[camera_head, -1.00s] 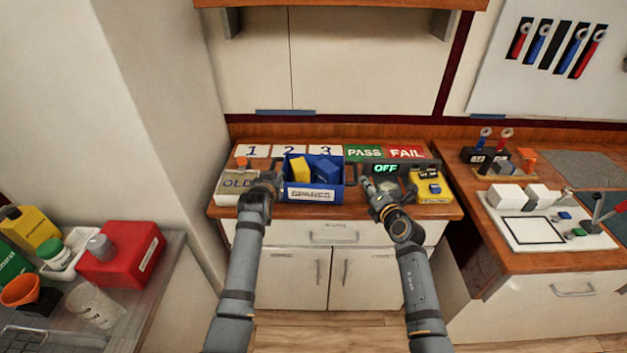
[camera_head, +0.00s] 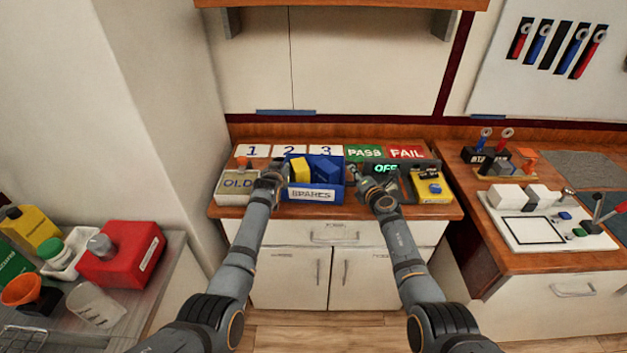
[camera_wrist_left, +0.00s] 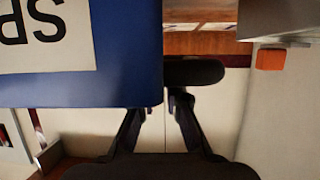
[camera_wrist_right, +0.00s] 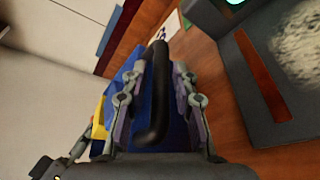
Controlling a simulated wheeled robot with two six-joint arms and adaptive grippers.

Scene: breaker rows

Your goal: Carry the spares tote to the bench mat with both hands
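The blue spares tote (camera_head: 340,178) stands on the wooden counter, with a white SPARES label and yellow and blue pieces inside. My left gripper (camera_head: 272,174) is at its left end. In the left wrist view, a dark handle (camera_wrist_left: 195,72) lies just beyond the tips of my left gripper (camera_wrist_left: 160,102), which are apart with a clear gap. My right gripper (camera_head: 358,172) is at the tote's right end. In the right wrist view, the dark handle (camera_wrist_right: 155,95) lies between the parted fingers of my right gripper (camera_wrist_right: 158,72). Two mats show at far right, one grey (camera_head: 585,165) and one dark blue (camera_head: 618,205); I cannot tell which is the bench mat.
An OLD box (camera_head: 238,185) stands left of the tote. A dark unit with a green OFF display (camera_head: 386,168) and a yellow box (camera_head: 432,187) stand right. A white fixture (camera_head: 540,225) and a tool block (camera_head: 482,156) occupy the right bench, across a gap.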

